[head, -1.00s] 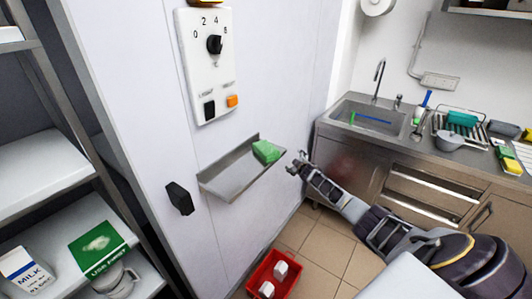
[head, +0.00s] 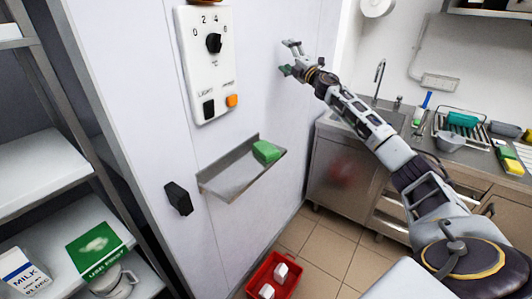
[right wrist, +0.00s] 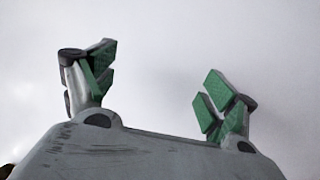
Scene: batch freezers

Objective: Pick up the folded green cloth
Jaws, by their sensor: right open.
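The folded green cloth (head: 266,151) lies on the right part of a small metal shelf (head: 232,184) fixed to the white freezer wall in the head view. My right gripper (head: 286,57) is above and slightly right of the cloth, apart from it, near the white wall. In the right wrist view, its green-padded fingers (right wrist: 158,88) are spread wide with nothing between them. The cloth is not visible in the right wrist view. My left gripper is not in view.
A control panel (head: 207,65) with a knob is on the wall left of my right gripper. A black handle (head: 179,198) sticks out below. A red crate (head: 274,277) with white blocks stands on the floor. A sink counter (head: 440,150) is at the right, shelving at the left.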

